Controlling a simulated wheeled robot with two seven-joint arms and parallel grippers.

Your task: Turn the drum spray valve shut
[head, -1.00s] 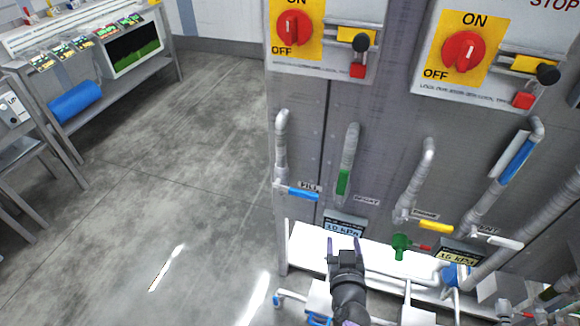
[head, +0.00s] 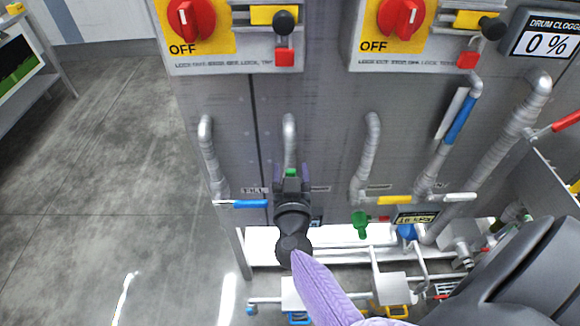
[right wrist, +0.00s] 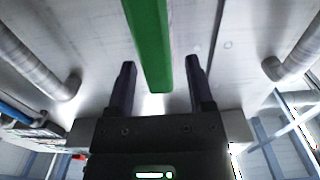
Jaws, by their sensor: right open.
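The valve with the green handle (head: 292,173) sits under a grey pipe (head: 289,135) on the cabinet front; its label is mostly hidden by my gripper. In the head view only a small piece of the green handle shows. My right gripper (head: 291,180) is at this handle, open. In the right wrist view the green handle (right wrist: 149,45) comes down between the two fingers (right wrist: 160,75), with a gap visible on both sides. My left gripper is not in view.
A blue handle (head: 250,204) lies close to the left, level. A yellow handle (head: 394,200), a white handle (head: 460,197) and a green valve (head: 360,224) are to the right. White pipes run below. Red switches (head: 190,18) are above. The floor at left is clear.

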